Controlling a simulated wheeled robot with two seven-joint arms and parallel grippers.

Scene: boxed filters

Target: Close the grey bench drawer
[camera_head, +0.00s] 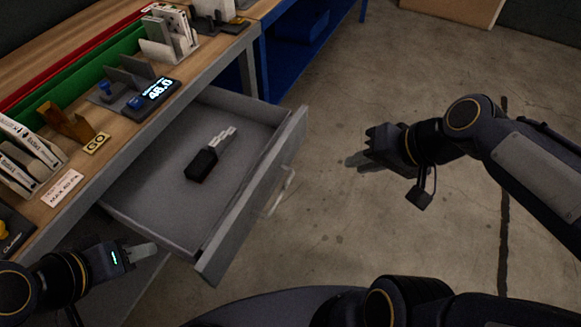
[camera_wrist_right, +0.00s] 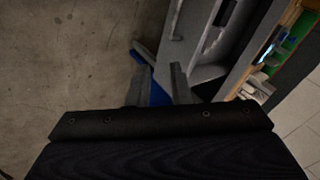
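The grey bench drawer (camera_head: 160,205) is pulled well out from under the wooden bench. Its front panel (camera_head: 252,200) faces right and carries a pale bar handle (camera_head: 279,193). A black-handled object with light prongs (camera_head: 208,157) lies inside. My right gripper (camera_head: 357,161) is to the right of the front panel, apart from it, pointing toward it. In the right wrist view its two fingers (camera_wrist_right: 158,84) are apart with nothing between; the drawer front (camera_wrist_right: 200,40) shows beyond them. My left gripper (camera_head: 146,251) is at the drawer's near side; its finger gap is not clear.
The bench top (camera_head: 115,150) holds boxed filters (camera_head: 170,35), a scale with a lit display (camera_head: 157,90), a wooden holder (camera_head: 66,124) and green and red bins. A blue-framed table (camera_head: 290,50) stands behind. The concrete floor right of the drawer is clear.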

